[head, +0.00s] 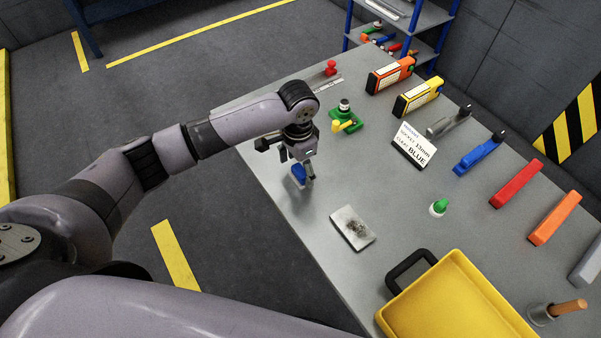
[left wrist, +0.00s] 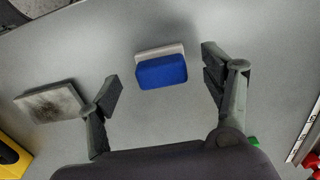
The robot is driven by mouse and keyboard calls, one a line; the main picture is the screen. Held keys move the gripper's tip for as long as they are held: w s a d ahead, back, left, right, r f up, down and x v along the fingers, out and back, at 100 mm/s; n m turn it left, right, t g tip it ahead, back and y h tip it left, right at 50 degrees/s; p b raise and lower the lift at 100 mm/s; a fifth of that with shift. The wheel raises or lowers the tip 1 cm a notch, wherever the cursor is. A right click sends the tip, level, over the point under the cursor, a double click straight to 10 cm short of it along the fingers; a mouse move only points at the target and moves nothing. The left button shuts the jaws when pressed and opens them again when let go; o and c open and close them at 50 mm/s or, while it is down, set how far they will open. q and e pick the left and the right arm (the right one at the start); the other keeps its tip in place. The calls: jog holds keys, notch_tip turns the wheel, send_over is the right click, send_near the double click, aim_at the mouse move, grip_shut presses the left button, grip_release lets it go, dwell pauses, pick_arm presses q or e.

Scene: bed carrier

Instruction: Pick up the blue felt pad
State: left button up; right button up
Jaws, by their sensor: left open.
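The blue felt pad (left wrist: 162,72) shows in the left wrist view with a pale layer along one edge. It lies between the two spread fingers of my left gripper (left wrist: 160,80), with a gap to each finger. In the head view the blue pad (head: 298,173) is at the table's left edge, partly hidden by my left gripper (head: 303,174), which is above it. The left gripper is open and holds nothing. My right gripper is not in either view.
A stained grey pad (head: 352,228) lies nearby on the grey table (head: 300,238). A green and yellow fixture (head: 345,119) stands behind the gripper. A sign card reading "BLUE" (head: 414,147), a yellow tray (head: 455,300) and several coloured blocks stand to the right.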

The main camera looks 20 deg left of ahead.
aim_at(299, 172)
pick_arm(q)
jog(key=shift+f, duration=1.45)
jog(key=shift+c, duration=0.3)
jog(key=c, duration=1.2)
jog(key=shift+r, duration=0.1)
notch_tip(299, 172, up, 20)
jog(key=shift+f+b, duration=0.1)
jog(key=shift+b, duration=0.5)
jog(key=o, duration=0.7)
jog(key=shift+c, duration=0.2)
jog(key=c, duration=0.5)
